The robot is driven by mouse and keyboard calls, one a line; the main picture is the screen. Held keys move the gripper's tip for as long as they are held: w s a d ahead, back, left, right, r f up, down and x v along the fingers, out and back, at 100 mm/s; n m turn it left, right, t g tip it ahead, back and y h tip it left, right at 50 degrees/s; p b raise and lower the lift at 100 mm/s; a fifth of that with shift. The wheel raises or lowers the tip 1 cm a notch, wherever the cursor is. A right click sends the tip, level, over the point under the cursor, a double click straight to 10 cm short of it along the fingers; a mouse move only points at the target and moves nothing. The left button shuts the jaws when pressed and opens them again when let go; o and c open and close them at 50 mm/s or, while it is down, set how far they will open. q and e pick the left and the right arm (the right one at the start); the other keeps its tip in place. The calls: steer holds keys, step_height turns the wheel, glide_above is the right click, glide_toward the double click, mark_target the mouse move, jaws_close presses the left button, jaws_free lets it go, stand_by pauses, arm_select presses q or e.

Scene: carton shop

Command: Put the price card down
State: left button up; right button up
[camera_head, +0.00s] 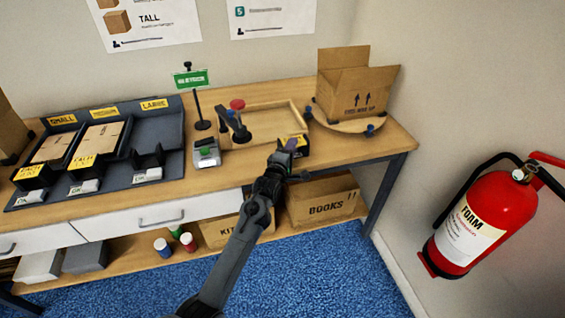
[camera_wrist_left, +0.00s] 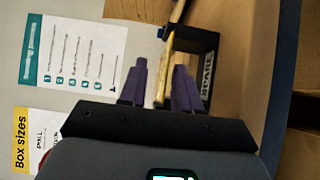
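My left gripper (camera_head: 287,148) is over the front edge of the bench, right of its middle. In the left wrist view its two purple fingers (camera_wrist_left: 160,88) stand apart. The yellow price card (camera_wrist_left: 163,82) shows nearly edge-on between them, close to the right finger, with a gap on the left finger's side. The card's far end is at a small black holder labelled SPARE (camera_wrist_left: 207,75). I cannot tell whether the card rests in it. In the head view the gripper partly hides the holder (camera_head: 305,146). My right gripper is in neither view.
A black tray (camera_head: 170,150) with labelled bays is at the left. A scale-like device (camera_head: 206,152), a green sign (camera_head: 191,79) and a wooden tray (camera_head: 258,111) stand mid-bench. An open carton (camera_head: 355,86) is on a round board at the right. Boxes (camera_head: 322,203) sit below.

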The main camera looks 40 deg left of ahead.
arm_select(q)
steer(key=s+d+f+m+g+h, duration=0.2)
steer(key=s+d+f+m+g, duration=0.2)
steer(key=s, duration=1)
steer(key=s+d+f+m+g+h+p, duration=0.1)
steer(key=s+d+f+m+g, duration=0.4)
steer(key=s+d+m, duration=0.6)
steer(key=s+d+f+m+g+h, duration=0.3)
steer(key=s+d+m, duration=0.4)
steer(key=s, duration=1)
steer(key=shift+s+d+f+m+g, duration=0.3)
steer(key=shift+s+f+m+g, duration=0.1)
steer(key=shift+f+m+g, duration=0.4)
steer(key=shift+r, duration=0.15)
